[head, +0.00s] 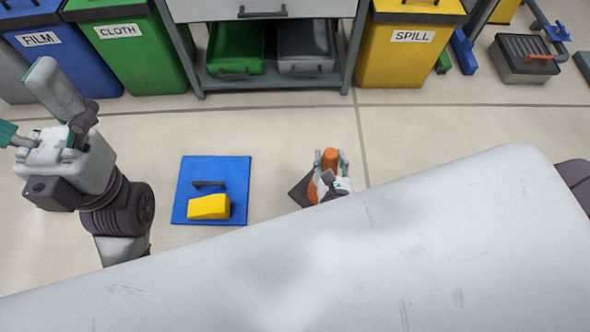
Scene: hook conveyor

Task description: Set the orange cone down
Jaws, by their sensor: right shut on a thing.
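The orange cone (330,156) shows just beyond the edge of my large pale body part, with a dark square base (299,190) partly hidden. My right gripper (331,162) is shut on the cone, one finger on each side of its upper part. The cone's lower part is mostly hidden by the gripper and my body. I cannot tell whether its base touches the floor. My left gripper (28,102) is at the far left, with its fingers spread apart and nothing between them.
A blue panel (181,203) with a dark handle and a yellow wedge (209,207) lies on the floor left of the cone. Film (52,55), cloth (146,50) and spill (392,55) bins and a grey rack (350,50) line the back. Tiled floor (440,125) is clear before them.

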